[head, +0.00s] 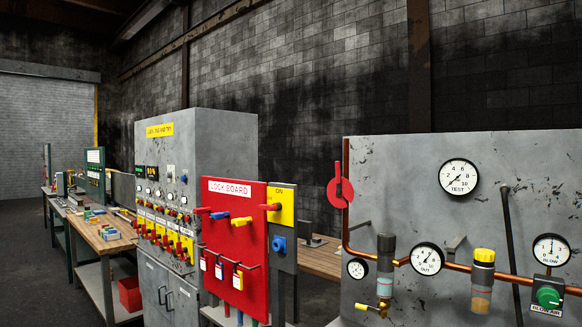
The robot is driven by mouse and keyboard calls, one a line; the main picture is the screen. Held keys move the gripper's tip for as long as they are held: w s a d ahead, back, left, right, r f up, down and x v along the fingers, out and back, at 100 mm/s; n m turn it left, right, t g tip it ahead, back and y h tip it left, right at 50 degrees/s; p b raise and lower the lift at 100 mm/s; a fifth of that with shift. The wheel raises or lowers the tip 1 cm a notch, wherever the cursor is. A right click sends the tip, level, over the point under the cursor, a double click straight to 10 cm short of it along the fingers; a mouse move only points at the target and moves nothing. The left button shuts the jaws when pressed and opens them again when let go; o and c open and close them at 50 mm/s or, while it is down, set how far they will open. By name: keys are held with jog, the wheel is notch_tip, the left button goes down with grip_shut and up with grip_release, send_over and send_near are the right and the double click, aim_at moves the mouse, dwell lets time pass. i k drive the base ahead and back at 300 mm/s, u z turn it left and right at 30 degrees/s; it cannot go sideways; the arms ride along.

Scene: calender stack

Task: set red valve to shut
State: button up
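A red valve (340,188) stands at the left edge of the large grey gauge panel (450,200). It shows a round red disc with an upright red bar, at the top of a copper pipe that runs down and then right. I cannot read any open or shut marking on it. My gripper is not in view.
The panel carries several dials, including a TEST gauge (458,177), and a green BLOW AIR knob (548,296). Left of it stand a yellow ON switch box (283,207), a red lock board (235,245) and a grey cabinet (222,130). Workbenches (108,243) stand farther left.

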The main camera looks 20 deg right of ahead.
aim_at(338, 187)
jog(key=z, duration=0.05)
jog(key=i, duration=0.9)
jog(key=u, duration=0.1)
